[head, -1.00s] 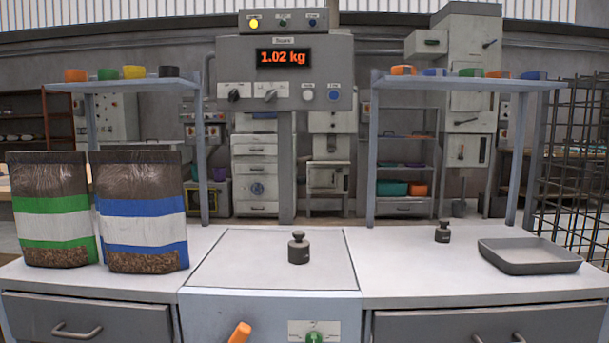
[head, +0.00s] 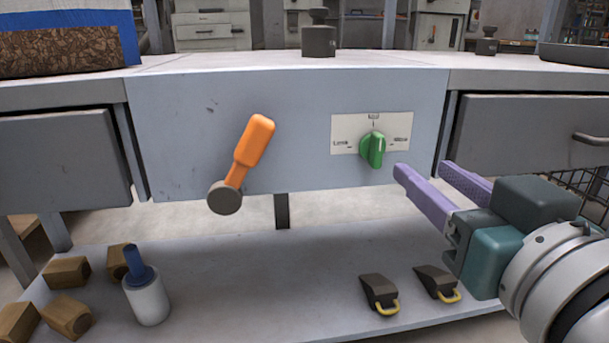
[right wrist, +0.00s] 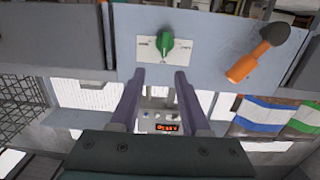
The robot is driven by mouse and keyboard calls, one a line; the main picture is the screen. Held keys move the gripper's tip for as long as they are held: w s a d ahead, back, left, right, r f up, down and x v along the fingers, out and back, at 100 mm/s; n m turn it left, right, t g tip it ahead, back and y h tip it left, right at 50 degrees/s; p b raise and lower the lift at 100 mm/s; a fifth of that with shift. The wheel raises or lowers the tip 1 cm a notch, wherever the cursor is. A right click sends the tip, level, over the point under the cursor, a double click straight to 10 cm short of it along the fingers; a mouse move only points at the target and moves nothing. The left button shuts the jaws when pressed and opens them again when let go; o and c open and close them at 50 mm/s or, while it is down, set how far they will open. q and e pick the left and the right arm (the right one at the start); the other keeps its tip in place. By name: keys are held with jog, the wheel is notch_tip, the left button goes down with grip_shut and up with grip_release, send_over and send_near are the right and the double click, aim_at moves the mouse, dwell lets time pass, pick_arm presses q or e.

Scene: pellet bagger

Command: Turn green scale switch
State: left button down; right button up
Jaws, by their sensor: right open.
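The green scale switch (head: 372,150) is a knob on a white label plate (head: 345,130) on the front panel of the bench. It also shows in the right wrist view (right wrist: 166,43), just beyond the fingertips. My right gripper (head: 425,175) has purple fingers and is open and empty. It is to the right of the switch and slightly below it in the head view, apart from it. In the right wrist view the gap between the fingers (right wrist: 160,75) lines up roughly with the switch. My left gripper is not in view.
An orange lever (head: 252,145) is on the same panel, left of the switch. Drawers (head: 62,165) flank the panel. A weight (head: 318,38) stands on the bench top. The lower shelf (head: 260,270) holds wooden blocks, a white bottle (head: 146,298) and two dark wedges (head: 378,292).

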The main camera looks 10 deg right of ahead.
aim_at(380, 140)
jog(key=shift+t, duration=0.3)
jog(key=w+b, duration=0.1)
jog(key=w, duration=0.2)
jog(key=w+b, duration=0.1)
jog(key=w, duration=0.2)
jog(key=w+b, duration=0.2)
jog(key=w, duration=0.1)
jog(key=shift+a+f, duration=0.25)
jog(key=shift+a, duration=0.15)
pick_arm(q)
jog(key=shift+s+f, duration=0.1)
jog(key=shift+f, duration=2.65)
pick_arm(e)
jog(key=shift+w+r, duration=0.1)
jog(key=shift+w, duration=0.55)
jog(key=shift+c, duration=0.3)
grip_shut()
